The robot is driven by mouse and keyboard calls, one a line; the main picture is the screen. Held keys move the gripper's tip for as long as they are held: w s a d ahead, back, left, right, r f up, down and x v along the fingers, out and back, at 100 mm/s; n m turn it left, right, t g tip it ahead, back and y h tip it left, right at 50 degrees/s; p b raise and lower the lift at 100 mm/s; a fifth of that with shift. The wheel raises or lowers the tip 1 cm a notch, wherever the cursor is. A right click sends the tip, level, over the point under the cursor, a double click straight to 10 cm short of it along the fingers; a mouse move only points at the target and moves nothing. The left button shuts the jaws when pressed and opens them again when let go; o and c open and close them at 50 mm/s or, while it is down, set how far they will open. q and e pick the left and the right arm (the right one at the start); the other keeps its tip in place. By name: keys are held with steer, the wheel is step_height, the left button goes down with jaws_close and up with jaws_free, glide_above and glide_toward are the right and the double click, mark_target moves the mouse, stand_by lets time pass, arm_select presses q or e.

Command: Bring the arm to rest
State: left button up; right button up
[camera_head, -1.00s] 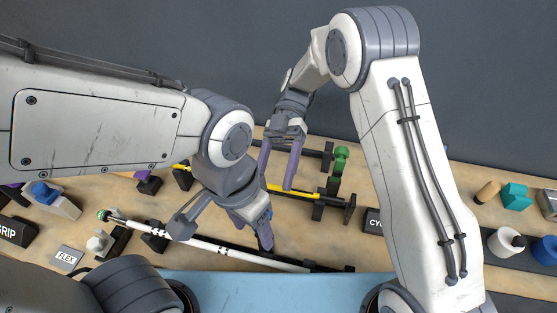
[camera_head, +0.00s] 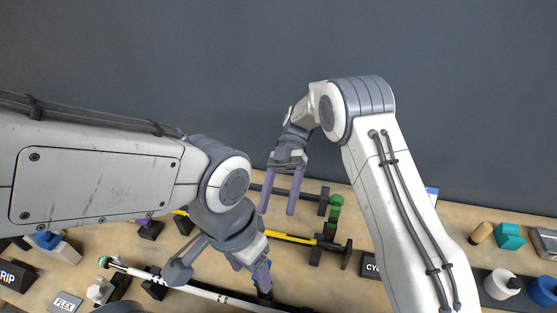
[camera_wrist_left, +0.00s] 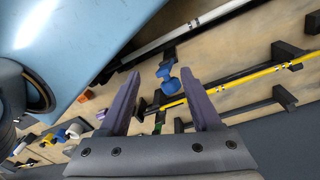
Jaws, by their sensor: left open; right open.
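My left gripper (camera_head: 252,270) is open, low in the head view, over or beside the white-shafted club (camera_head: 200,291); I cannot tell if they touch. Its purple fingers stand apart in the left wrist view (camera_wrist_left: 162,100), with a blue clamp-like piece (camera_wrist_left: 167,80) seen between them. My right gripper (camera_head: 281,192) is open and empty, fingers pointing down the picture, above the bench near the dark-shafted club (camera_head: 312,197). A yellow-shafted club (camera_head: 280,235) lies on black rests between the two grippers.
A wooden bench (camera_head: 420,215) runs across the lower head view before a plain grey wall (camera_head: 250,50). A green piece (camera_head: 335,205) stands by the dark club. Teal (camera_head: 509,236), white (camera_head: 499,284) and blue pieces lie at the right.

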steer(key=s+d+r+m+t+h, duration=0.1)
steer(key=s+d+m+t, duration=0.1)
steer(key=s+m+t, duration=0.5)
steer(key=s+d+r+m+t+h, duration=0.1)
steer(key=s+d+m+t, duration=0.2)
steer(key=s+m+t, duration=0.4)
steer(key=shift+s+r+m+h, duration=0.3)
steer(key=shift+s+m, duration=0.75)
steer(key=shift+m, duration=2.75)
